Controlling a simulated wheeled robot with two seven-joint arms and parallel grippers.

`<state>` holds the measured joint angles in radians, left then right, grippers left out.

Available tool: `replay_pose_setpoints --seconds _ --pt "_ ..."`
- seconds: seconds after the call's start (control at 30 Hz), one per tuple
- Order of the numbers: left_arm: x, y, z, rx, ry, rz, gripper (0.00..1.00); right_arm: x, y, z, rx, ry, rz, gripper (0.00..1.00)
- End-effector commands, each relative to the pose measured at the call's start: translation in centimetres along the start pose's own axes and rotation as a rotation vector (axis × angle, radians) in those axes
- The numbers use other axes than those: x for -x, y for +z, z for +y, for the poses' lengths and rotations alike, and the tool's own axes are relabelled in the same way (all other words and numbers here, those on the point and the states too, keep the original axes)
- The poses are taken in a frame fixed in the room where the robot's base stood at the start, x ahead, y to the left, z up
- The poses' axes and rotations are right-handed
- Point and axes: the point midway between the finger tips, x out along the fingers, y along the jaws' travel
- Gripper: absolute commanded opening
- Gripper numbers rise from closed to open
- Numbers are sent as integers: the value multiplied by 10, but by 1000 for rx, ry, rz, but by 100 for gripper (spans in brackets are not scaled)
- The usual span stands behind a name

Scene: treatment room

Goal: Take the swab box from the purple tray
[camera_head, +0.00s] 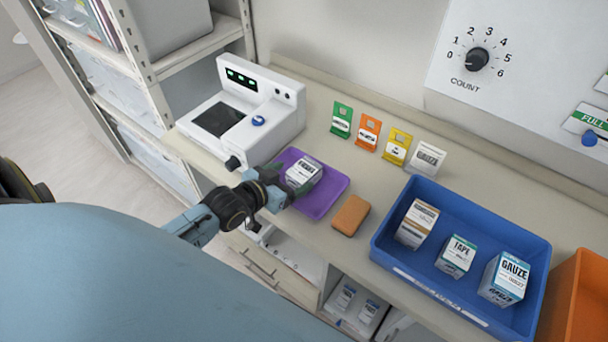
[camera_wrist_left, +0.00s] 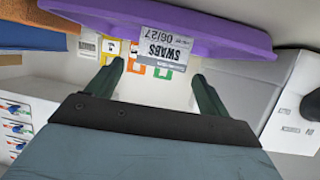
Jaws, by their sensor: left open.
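The swab box (camera_head: 302,171) is a small white box with a grey label, standing on the purple tray (camera_head: 324,196). In the left wrist view the box (camera_wrist_left: 165,48) appears upside down, with "SWABS 06/27" on its label, and the purple tray (camera_wrist_left: 235,35) crosses the top. My left gripper (camera_head: 284,190) is at the tray's near left edge, close to the box. In the left wrist view my left gripper (camera_wrist_left: 158,80) is open, with the box showing between and beyond its fingertips. I cannot tell whether the fingers touch it. My right gripper is not in view.
A white device (camera_head: 246,108) stands left of the tray. An orange block (camera_head: 350,215) lies right of it. Several coloured cards stand behind. A blue bin (camera_head: 462,218) holds a tape box (camera_head: 456,256), a gauze box (camera_head: 505,278) and another box (camera_head: 417,224). An orange bin (camera_head: 583,300) is far right.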

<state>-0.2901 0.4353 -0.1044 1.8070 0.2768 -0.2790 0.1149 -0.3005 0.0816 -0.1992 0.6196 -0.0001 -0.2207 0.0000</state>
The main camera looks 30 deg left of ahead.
Motion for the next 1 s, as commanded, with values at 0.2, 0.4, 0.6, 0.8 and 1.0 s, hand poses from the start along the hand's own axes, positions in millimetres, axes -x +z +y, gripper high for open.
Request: replay_pose_setpoints --seconds 0.2,0.4,0.6,0.8,1.0 --pt "-13 -1 0 1 0 0 80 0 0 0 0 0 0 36" --pt "-41 -5 0 0 0 1 80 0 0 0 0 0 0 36" --pt "-57 -4 1 0 1 -1 80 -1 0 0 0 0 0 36" --pt "-57 -4 1 0 1 -1 80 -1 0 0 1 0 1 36" --pt "-57 -4 1 0 0 -1 58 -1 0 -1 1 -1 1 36"
